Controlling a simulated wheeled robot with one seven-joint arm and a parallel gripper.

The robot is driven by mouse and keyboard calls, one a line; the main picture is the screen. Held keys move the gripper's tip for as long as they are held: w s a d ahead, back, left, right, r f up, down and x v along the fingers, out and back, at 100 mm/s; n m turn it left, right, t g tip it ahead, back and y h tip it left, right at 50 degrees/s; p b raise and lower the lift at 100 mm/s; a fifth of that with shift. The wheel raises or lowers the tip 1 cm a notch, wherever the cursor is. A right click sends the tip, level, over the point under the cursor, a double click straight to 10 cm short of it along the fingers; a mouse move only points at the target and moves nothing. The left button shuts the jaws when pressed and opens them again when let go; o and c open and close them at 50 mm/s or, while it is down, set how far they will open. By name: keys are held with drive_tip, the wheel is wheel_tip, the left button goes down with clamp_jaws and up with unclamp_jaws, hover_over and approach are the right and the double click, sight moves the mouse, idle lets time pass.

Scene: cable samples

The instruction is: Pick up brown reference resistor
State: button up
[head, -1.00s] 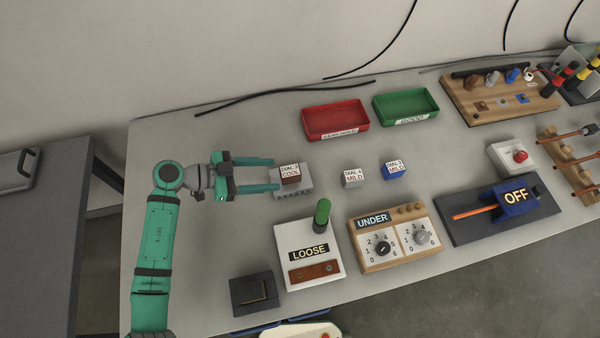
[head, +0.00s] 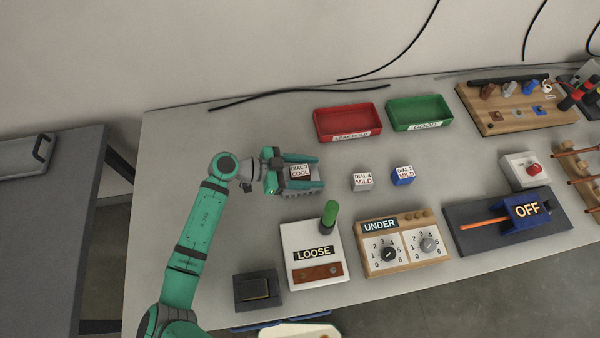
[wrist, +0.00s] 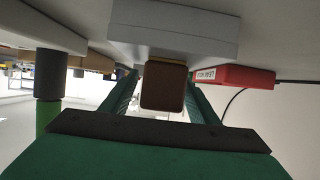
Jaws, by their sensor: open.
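The brown resistor (head: 300,173) is a small block with a white top label reading "DIAL 3 COOL". It sits on a grey stand (head: 302,190) at the left of the table. In the wrist view the brown block (wrist: 163,87) is centred between my two fingers, under the grey stand in this upside-down picture. My gripper (head: 319,172) is open, with one teal finger on the far side of the block and one on the near side. I cannot tell whether either finger touches it.
A grey block (head: 362,182) and a blue block (head: 402,176) stand to the right. Red (head: 348,122) and green (head: 420,111) trays lie behind. The "LOOSE" box with a green-topped post (head: 329,216) and the "UNDER" dial box (head: 405,245) stand in front.

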drive_tip(key=shift+d, duration=0.15)
drive_tip(key=c, duration=1.3)
drive_tip(key=shift+c, duration=0.2)
